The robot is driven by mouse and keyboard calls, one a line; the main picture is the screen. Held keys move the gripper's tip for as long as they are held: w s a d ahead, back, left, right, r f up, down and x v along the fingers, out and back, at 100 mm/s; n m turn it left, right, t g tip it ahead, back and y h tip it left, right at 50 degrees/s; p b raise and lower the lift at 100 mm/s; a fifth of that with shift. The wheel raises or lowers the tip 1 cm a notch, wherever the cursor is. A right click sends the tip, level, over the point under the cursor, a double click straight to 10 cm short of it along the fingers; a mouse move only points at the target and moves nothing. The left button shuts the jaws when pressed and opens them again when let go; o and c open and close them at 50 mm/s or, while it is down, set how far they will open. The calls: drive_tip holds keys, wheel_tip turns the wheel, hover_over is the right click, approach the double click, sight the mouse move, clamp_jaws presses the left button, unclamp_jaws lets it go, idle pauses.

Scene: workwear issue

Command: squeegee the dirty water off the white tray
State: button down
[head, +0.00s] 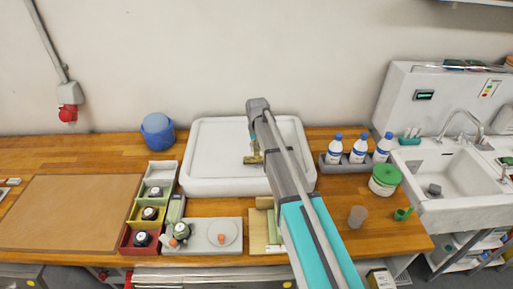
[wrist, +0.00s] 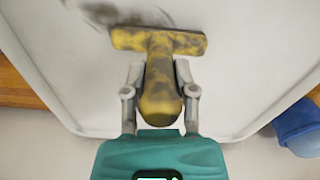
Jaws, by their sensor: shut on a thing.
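The white tray (head: 215,152) lies on the wooden bench against the wall. My gripper (wrist: 160,75) is shut on the handle of a yellow squeegee (wrist: 160,44), with one finger on each side. The squeegee's crossbar is stained dark and lies over the tray floor; I cannot tell whether its edge touches. In the head view the squeegee (head: 252,159) shows small, right of the tray's middle, and my arm hides the tray's right part. In the wrist view dark smears of dirty water (wrist: 105,14) lie beyond the crossbar, with fainter grey marks around it.
A blue round container (head: 158,134) stands left of the tray. Small coloured bins (head: 150,214) stand at front left. Several bottles in a grey rack (head: 345,165) and a green-lidded tub (head: 384,181) stand right, before the sink (head: 465,175). The brown mat (head: 70,212) is clear.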

drive_tip(key=shift+s+d, duration=0.1)
drive_tip(key=shift+d, duration=1.4)
drive_tip(key=shift+d, duration=0.15)
drive_tip(key=shift+d, duration=1.55)
drive_tip(key=shift+d, duration=0.15)
drive_tip(key=shift+d, duration=1.5)
drive_tip(key=shift+d, duration=0.1)
drive_tip(key=shift+d, duration=1.6)
